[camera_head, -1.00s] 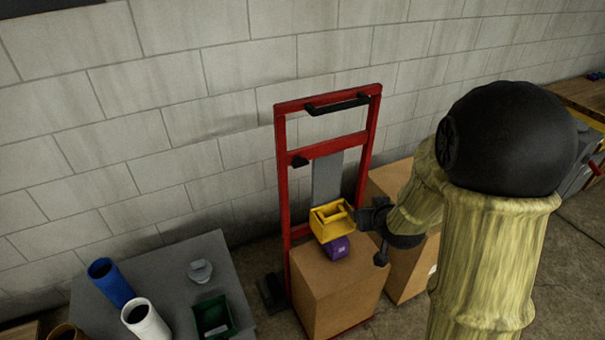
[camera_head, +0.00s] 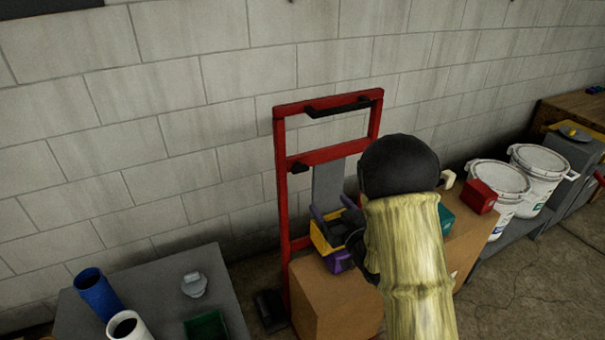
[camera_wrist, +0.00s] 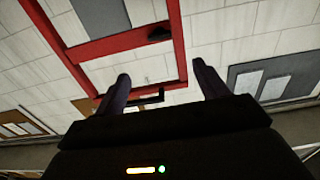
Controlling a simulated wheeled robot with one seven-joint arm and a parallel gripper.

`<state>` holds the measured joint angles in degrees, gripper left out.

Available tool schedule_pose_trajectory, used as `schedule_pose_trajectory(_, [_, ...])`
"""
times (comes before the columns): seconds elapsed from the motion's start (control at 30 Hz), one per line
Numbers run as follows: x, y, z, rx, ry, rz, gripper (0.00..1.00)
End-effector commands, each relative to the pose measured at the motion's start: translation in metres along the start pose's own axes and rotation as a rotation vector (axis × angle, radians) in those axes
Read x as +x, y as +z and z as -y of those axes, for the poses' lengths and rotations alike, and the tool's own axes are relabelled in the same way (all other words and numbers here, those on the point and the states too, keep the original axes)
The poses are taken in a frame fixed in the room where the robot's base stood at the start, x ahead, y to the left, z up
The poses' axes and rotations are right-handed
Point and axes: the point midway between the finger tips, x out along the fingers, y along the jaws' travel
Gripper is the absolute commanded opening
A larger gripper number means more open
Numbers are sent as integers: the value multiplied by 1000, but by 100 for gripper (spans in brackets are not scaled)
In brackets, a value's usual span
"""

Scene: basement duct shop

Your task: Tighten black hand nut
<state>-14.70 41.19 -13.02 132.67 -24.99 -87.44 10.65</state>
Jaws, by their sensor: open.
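The black hand nut (camera_head: 299,167) is a small dark knob on the left side of the red upright frame (camera_head: 280,200), at the middle crossbar. It also shows in the wrist view (camera_wrist: 159,33), at the top centre against the red rail. My gripper (camera_head: 334,208) is open and empty, below and to the right of the nut, apart from it. Its two dark fingers (camera_wrist: 162,82) stand wide apart in the wrist view, with the nut farther off beyond them. My arm hides part of the gripper in the head view.
A black handle (camera_head: 338,105) tops the frame. A grey table (camera_head: 150,275) stands left; white buckets (camera_head: 497,182) stand right. The wall area left of the frame is clear.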

Motion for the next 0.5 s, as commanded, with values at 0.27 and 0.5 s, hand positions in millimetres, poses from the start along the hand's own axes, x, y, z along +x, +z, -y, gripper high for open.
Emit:
schedule_pose_trajectory(0.27, [17, -1, 0, -2, 0, -1, 73])
schedule_pose_trajectory(0.5, [56, -1, 0, -2, -1, -1, 73])
